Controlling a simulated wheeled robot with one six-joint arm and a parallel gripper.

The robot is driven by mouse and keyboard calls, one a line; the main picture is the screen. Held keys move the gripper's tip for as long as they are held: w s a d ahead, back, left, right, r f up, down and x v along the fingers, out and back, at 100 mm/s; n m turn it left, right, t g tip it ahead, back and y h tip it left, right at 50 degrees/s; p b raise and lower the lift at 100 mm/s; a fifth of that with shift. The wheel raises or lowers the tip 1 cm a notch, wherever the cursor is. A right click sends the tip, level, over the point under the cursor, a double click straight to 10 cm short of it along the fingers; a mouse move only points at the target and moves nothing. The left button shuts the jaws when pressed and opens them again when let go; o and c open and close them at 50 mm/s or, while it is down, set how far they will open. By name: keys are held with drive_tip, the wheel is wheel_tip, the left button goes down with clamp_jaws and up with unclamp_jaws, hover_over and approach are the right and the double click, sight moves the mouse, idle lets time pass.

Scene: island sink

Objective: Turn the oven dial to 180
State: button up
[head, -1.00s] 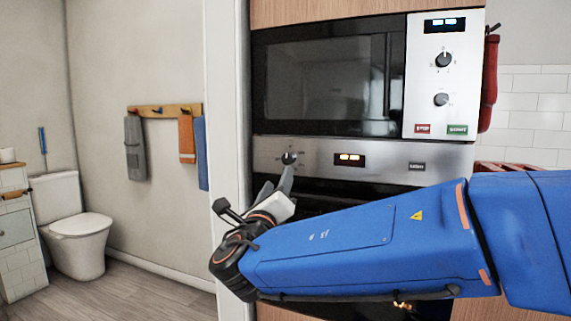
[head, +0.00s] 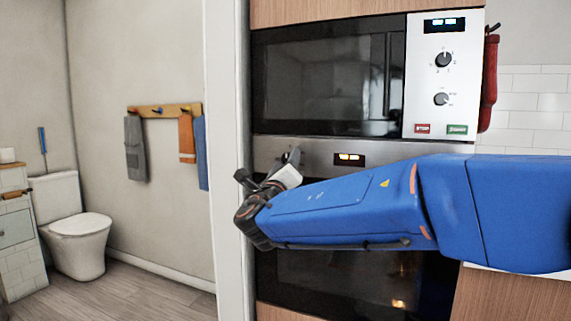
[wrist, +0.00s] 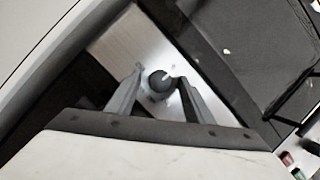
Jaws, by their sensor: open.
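The oven dial (wrist: 159,81) is a round dark knob with a pale pointer mark, on the oven's silver control panel (head: 330,155). In the wrist view it sits between the tips of my gripper (wrist: 157,88), with one finger on each side. The left finger stands a little apart from it; the right fingertip is very close, and I cannot tell whether it touches. My gripper (head: 292,158) is open. In the head view it covers the dial at the panel's left. The scale around the dial is too blurred to read.
A lit display (head: 349,159) is right of the dial. A microwave (head: 325,80) with two knobs and red and green buttons is above. The oven door (head: 350,275) is below. A white wall edge (head: 228,150) stands close on the left.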

drive_tip(key=c, duration=1)
drive_tip(key=shift+c, duration=0.2)
